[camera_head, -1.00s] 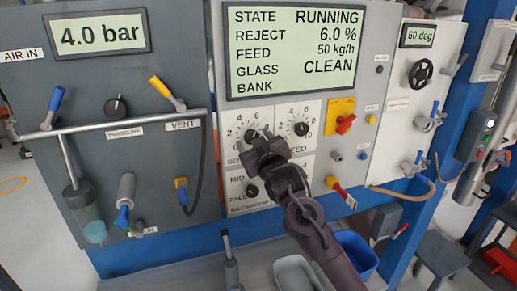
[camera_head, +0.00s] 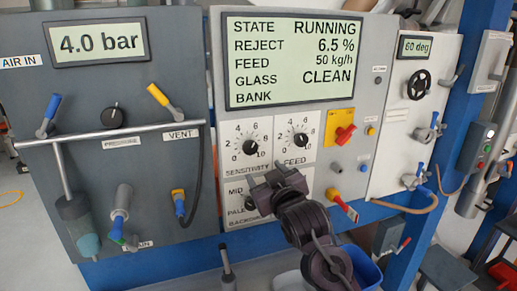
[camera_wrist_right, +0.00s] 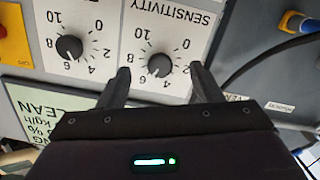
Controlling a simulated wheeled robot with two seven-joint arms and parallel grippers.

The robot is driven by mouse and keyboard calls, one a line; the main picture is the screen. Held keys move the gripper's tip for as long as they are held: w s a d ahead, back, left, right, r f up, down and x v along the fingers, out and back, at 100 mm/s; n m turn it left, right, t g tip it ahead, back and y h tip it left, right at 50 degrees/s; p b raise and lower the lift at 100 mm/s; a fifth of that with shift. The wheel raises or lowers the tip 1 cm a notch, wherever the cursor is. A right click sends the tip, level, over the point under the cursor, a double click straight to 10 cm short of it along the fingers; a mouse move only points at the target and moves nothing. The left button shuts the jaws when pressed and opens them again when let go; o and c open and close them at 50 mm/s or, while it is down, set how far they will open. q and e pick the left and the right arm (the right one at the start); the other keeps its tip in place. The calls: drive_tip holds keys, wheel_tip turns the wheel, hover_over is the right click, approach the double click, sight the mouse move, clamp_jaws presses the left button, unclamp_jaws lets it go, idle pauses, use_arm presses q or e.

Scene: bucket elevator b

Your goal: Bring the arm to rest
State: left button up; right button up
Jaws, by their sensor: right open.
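My right gripper (camera_head: 266,180) is open and empty, in front of the lower part of the control panel (camera_head: 374,90). It is below the sensitivity knob (camera_head: 250,147) and partly hides the background switch plate. In the right wrist view the open fingers (camera_wrist_right: 160,70) frame the sensitivity knob (camera_wrist_right: 159,66), which shows beyond them with a gap. The feed knob (camera_head: 299,140) is right of it in the head view. The display (camera_head: 291,60) reads running, reject 6.5 %, feed 50 kg/h, glass clean. My left gripper is not in view.
A blue bin (camera_head: 364,267) stands behind my right forearm. The air panel (camera_head: 150,70) with its levers and hose is at left.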

drive_tip(key=s+d+f+m+g+h, duration=0.1)
drive_tip(key=s+d+f+m+g, duration=0.2)
drive_tip(key=s+f, duration=0.45)
drive_tip(key=s+d+f+g+h, duration=0.25)
drive_tip(key=s+d+f, duration=0.25)
drive_tip(key=f, duration=0.6)
drive_tip(key=s+d+f+m+g, duration=0.1)
drive_tip(key=s+d+f+g, duration=0.2)
drive_tip(key=s, duration=0.4)
drive_tip(key=s+d+f+g+h, duration=0.1)
drive_tip(key=s+d+f+g, duration=0.15)
drive_tip(key=s, duration=0.45)
drive_tip(key=s+d+f+m+g, duration=0.1)
drive_tip(key=s+d+f+g, duration=0.2)
drive_tip(key=s, duration=0.4)
drive_tip(key=s+d+f+x, duration=0.1)
drive_tip(key=s+x, duration=0.2)
drive_tip(key=x, duration=1.2)
drive_tip(key=s+x, duration=0.3)
drive_tip(key=x, duration=1.2)
drive_tip(key=s+d+f, duration=0.1)
drive_tip(key=s+f, duration=0.8)
drive_tip(key=s, duration=0.1)
drive_tip(key=s+d+f+g, duration=0.1)
drive_tip(key=s+d+f, duration=0.1)
drive_tip(key=s+f, duration=0.7)
drive_tip(key=shift+s+d+f, duration=0.3)
drive_tip(key=shift+s+f, duration=0.05)
drive_tip(key=shift+s, duration=0.65)
